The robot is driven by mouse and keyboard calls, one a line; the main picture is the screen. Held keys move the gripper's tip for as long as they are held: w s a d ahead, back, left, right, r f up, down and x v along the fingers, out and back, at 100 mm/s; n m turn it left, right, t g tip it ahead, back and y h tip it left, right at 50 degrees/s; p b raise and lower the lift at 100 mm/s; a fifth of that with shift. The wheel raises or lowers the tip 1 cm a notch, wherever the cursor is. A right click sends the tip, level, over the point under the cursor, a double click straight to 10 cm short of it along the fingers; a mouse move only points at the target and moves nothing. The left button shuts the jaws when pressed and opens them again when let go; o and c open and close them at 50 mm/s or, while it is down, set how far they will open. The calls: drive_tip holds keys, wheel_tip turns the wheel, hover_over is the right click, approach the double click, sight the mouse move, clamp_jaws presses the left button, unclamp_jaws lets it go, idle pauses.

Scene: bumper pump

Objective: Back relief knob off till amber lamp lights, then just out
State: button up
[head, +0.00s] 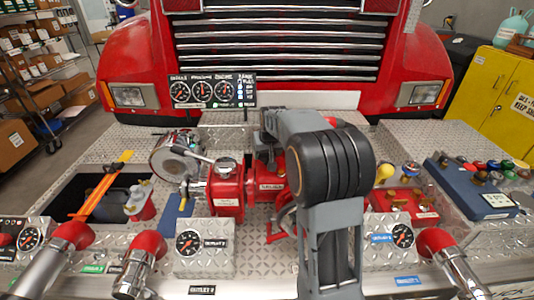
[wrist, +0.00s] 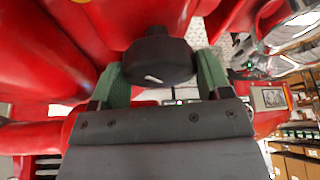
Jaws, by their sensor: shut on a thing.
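In the wrist view a black round knob (wrist: 157,62) with a short white mark sits between the two green fingers of my gripper (wrist: 160,72). The gripper is shut on the knob, one finger on each side. The knob sits against red pump bodywork, which shows in the head view as the red pump (head: 228,190) in the middle of the deck. My arm hides the knob and the fingertips in the head view. I cannot make out a lit amber lamp in either view. A small green light (wrist: 180,102) shows beyond the gripper in the wrist view.
A black gauge panel (head: 213,105) with several dials stands behind the pump, before the truck grille (head: 278,50). Gauge boxes (head: 205,262) and red-and-chrome pipes line the front edge. A blue case (head: 470,190) is at right; an open well with an orange bar (head: 105,185) is at left.

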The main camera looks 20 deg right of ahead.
drive_tip(key=o, duration=0.9)
drive_tip(key=shift+r, duration=0.1)
drive_tip(key=b+v, duration=0.1)
drive_tip(key=v, duration=1.2)
drive_tip(key=shift+s+r, duration=0.15)
drive_tip(key=shift+r, duration=0.2)
